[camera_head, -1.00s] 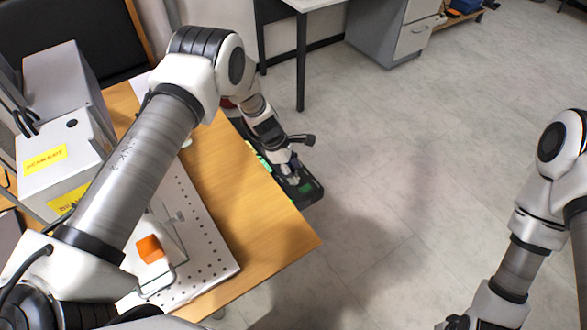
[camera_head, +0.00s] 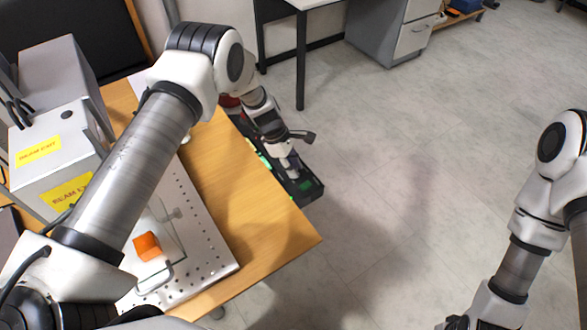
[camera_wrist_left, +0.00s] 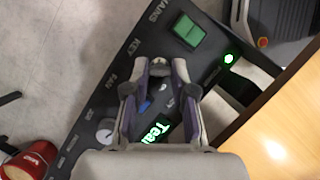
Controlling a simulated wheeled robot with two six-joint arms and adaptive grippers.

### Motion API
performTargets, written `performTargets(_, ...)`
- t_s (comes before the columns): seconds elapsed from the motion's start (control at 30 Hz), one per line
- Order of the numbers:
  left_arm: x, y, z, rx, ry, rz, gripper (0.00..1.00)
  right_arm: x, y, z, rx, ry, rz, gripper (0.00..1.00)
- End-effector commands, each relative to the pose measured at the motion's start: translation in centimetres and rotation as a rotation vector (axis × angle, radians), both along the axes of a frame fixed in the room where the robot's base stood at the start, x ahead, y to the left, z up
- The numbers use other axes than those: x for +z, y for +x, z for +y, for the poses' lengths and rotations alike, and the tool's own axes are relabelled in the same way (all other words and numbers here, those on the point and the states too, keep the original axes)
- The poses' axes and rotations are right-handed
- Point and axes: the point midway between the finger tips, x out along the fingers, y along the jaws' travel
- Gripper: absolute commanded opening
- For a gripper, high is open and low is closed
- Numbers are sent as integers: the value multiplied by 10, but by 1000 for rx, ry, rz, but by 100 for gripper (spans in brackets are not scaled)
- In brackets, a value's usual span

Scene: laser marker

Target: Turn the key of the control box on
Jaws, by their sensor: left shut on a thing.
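The control box (camera_head: 308,190) is a dark panel at the far edge of the wooden table. In the left wrist view the black control box (camera_wrist_left: 97,92) carries the labels MAINS, KEY and FAN, a lit green switch (camera_wrist_left: 188,30), a green lamp (camera_wrist_left: 228,58), a pale knob (camera_wrist_left: 104,135) and a lit green display (camera_wrist_left: 158,130). My left gripper (camera_head: 292,166) is down at the panel. In the wrist view its fingertips (camera_wrist_left: 168,66) close together beside the KEY label. The key between them is hidden. My right gripper (camera_head: 456,323) is at the bottom edge, mostly cut off.
The wooden table (camera_head: 270,225) holds a perforated metal plate (camera_head: 212,250) with an orange block (camera_head: 147,246), and a grey machine (camera_head: 55,140) with yellow labels. A red round object (camera_wrist_left: 30,162) shows at the wrist view's lower left. The floor right of the table is clear.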

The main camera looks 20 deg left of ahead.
Motion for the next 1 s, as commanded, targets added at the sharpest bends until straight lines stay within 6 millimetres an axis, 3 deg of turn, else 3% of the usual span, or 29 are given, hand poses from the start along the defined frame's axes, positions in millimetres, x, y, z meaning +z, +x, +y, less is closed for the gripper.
performTargets(0.4,-6,3,-1,-374,1,0,0,-41,0,0,0,0,0,0)
performTargets(1.0,-5,5,-4,-945,2,3,0,-79,0,0,0,0,0,0)
